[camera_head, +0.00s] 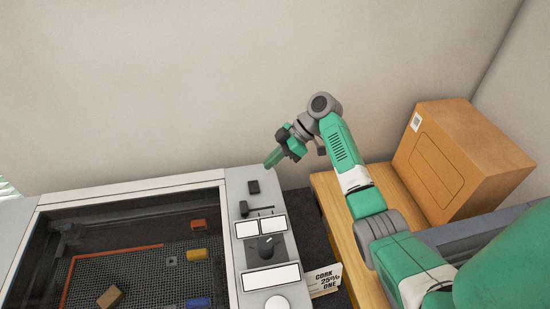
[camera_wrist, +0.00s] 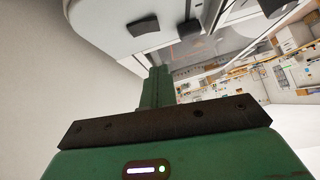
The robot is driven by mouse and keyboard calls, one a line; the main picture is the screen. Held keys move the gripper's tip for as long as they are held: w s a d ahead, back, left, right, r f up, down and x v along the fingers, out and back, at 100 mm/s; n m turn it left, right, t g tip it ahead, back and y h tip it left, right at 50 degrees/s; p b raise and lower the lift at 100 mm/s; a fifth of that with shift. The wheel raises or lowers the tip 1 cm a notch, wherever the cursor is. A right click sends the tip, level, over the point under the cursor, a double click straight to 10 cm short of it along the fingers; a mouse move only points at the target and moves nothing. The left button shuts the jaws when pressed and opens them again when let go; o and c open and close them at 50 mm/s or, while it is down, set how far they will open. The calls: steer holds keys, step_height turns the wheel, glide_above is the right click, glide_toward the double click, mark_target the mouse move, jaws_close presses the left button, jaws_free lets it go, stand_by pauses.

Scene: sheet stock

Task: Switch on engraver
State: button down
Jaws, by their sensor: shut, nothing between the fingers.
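The engraver (camera_head: 130,188) is a pale grey machine with a dark glass window, at the lower left of the head view. My gripper (camera_head: 272,160) is shut and empty, near the panel's far end, close to the black switch; contact cannot be told. In the wrist view the green fingers (camera_wrist: 155,88) are together, below the pale panel (camera_wrist: 105,20) with two black parts, one of them a dark block (camera_wrist: 143,25).
A cardboard box (camera_head: 455,160) stands on a wooden surface (camera_head: 335,205) to the right. Coloured blocks, including a red one (camera_head: 198,224), lie inside the engraver. A bare wall rises behind.

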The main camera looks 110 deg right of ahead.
glide_above(253, 190)
steer(key=s, duration=0.2)
step_height(253, 190, down, 4)
steer(key=shift+s+r+p, duration=0.1)
steer(key=shift+p, duration=0.25)
step_height(253, 190, down, 4)
steer(key=shift+s+a+r, duration=0.1)
steer(key=shift+a+r, duration=0.05)
steer(key=shift+r, duration=0.1)
steer(key=shift+f, duration=0.3)
steer(key=shift+a+f+h, duration=0.15)
steer(key=shift+f+h, duration=0.15)
steer(key=shift+f, duration=0.05)
steer(key=shift+d+b, duration=0.25)
steer(key=shift+b, duration=0.25)
